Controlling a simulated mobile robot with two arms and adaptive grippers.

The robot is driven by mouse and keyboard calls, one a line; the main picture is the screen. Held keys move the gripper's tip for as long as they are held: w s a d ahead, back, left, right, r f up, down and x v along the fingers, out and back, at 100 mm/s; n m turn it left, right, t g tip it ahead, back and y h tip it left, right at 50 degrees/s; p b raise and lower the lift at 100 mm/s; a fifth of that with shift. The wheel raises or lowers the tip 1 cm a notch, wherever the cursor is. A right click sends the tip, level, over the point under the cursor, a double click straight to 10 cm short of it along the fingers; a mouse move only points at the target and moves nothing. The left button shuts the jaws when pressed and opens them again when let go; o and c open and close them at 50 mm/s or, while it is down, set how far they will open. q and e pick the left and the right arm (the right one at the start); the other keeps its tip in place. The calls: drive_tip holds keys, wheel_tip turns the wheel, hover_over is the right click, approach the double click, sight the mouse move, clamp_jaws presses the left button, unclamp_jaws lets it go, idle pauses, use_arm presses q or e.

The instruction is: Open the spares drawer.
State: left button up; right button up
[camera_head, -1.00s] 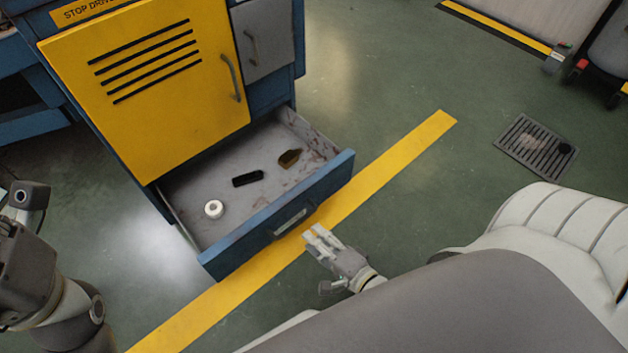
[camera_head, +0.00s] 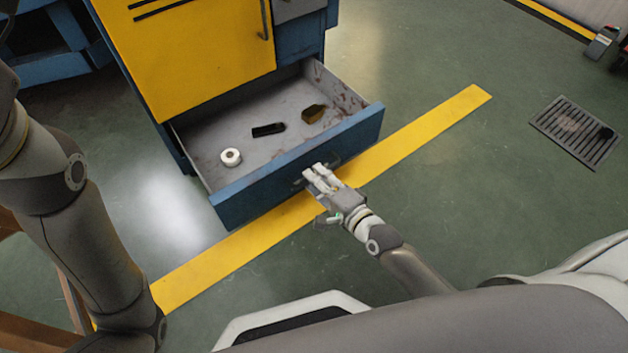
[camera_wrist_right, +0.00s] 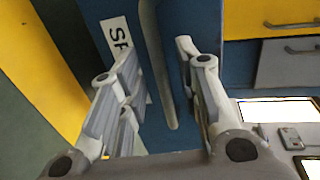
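The spares drawer (camera_head: 235,202) is pulled out of the blue cabinet, its inside showing. Its blue front carries a grey bar handle, which in the right wrist view (camera_wrist_right: 153,62) stands between my fingers. A white label starting with "SP" (camera_wrist_right: 120,42) is partly hidden behind a finger. My right gripper (camera_head: 314,174) is at the drawer front by the handle. Its fingers are apart, one on each side of the handle, with gaps showing. My left arm is at the left of the head view; its gripper is out of view.
In the drawer lie a white roll (camera_head: 231,157), a black item (camera_head: 268,130) and a brown item (camera_head: 314,113). A yellow door (camera_head: 195,60) is above it. A yellow floor stripe (camera_head: 420,132) passes below the drawer front. A floor grate (camera_head: 578,130) lies at right.

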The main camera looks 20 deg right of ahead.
drive_tip(key=shift+x, duration=0.9)
clamp_jaws()
